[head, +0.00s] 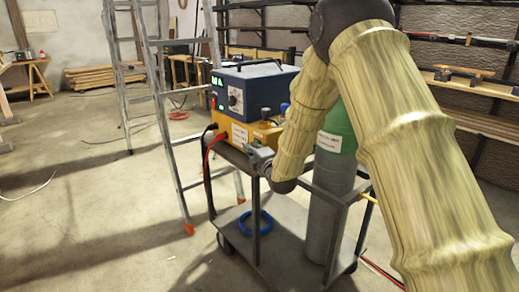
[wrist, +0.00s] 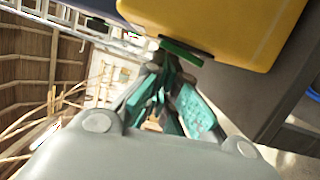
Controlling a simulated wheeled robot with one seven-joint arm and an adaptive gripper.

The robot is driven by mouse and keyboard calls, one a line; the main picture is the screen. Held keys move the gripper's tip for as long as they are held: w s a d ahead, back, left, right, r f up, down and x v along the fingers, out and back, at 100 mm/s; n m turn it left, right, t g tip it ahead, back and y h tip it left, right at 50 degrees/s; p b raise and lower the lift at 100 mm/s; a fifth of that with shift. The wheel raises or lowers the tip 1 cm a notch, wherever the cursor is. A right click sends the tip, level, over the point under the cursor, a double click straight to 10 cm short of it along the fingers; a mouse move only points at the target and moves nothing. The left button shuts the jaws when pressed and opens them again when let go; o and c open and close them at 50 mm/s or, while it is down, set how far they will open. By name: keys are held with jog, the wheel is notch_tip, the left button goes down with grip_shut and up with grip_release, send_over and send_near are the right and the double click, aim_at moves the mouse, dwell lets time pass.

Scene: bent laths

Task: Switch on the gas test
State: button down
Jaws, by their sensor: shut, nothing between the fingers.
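A blue welding unit (head: 256,88) with green lit displays and a knob on its front sits on a yellow unit (head: 240,134) on a cart. No switch marked gas test can be read in either view. My gripper (head: 253,152) is low at the front of the yellow unit, partly hidden by my arm. In the wrist view the teal fingers (wrist: 176,66) are shut, with nothing held, by the edge of the yellow unit (wrist: 220,25). A dark, green-edged part (wrist: 182,50) lies at the fingertips; I cannot tell what it is or whether they touch it.
The cart (head: 285,240) also carries a gas cylinder (head: 333,190) with a green top, close beside my arm. Red and black cables hang at the cart's left. A stepladder (head: 165,110) stands just left of it. The floor farther left is mostly clear.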

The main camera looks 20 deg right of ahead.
jog(key=shift+s+a, duration=0.1)
jog(key=shift+a, duration=0.3)
jog(key=s+a+p, duration=0.1)
jog(key=s, duration=1)
jog(key=shift+r, duration=0.45)
jog(key=shift+s+a, duration=0.1)
